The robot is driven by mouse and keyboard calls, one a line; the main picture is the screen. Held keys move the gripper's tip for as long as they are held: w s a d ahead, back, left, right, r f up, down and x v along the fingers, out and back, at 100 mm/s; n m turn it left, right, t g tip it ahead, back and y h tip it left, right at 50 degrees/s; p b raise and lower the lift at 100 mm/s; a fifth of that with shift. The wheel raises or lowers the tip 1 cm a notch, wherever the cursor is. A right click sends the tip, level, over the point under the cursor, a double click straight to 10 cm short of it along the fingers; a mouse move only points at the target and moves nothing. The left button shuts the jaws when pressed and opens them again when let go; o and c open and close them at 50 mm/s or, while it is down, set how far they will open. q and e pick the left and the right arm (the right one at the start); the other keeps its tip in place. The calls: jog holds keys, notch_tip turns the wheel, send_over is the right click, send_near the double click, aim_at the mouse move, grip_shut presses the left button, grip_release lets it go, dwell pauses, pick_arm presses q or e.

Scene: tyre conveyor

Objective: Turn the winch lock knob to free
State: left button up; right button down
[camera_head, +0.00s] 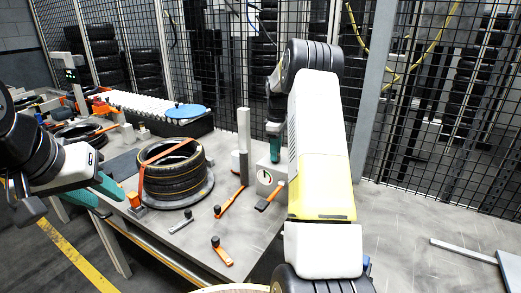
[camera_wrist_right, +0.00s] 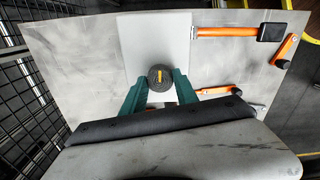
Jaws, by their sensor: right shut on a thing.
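The winch lock knob (camera_wrist_right: 160,77) is round and black with an orange pointer mark. In the right wrist view it sits against a pale box face (camera_wrist_right: 150,40), and the mark lies along the picture's vertical. My right gripper (camera_wrist_right: 160,88) has its teal fingers on both sides of the knob, shut on it. In the head view my right gripper (camera_head: 274,148) reaches down behind my forearm to the pale box (camera_head: 266,180) with a red and green dial; the knob is hidden there. My left gripper (camera_head: 108,187) is beside the table at the left, away from the box; its finger gap is unclear.
Stacked tyres (camera_head: 174,172) with an orange strap stand on the table (camera_head: 185,240). An upright grey post (camera_head: 244,145) is close left of the box. Orange-handled levers (camera_head: 222,252) lie in front. A wire fence (camera_head: 430,110) stands behind.

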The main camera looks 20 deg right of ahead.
jog(key=shift+m, duration=0.3)
jog(key=m, duration=1.3)
jog(key=shift+m, duration=1.9)
jog(key=c, duration=0.9)
grip_release()
jog(key=shift+c, duration=0.2)
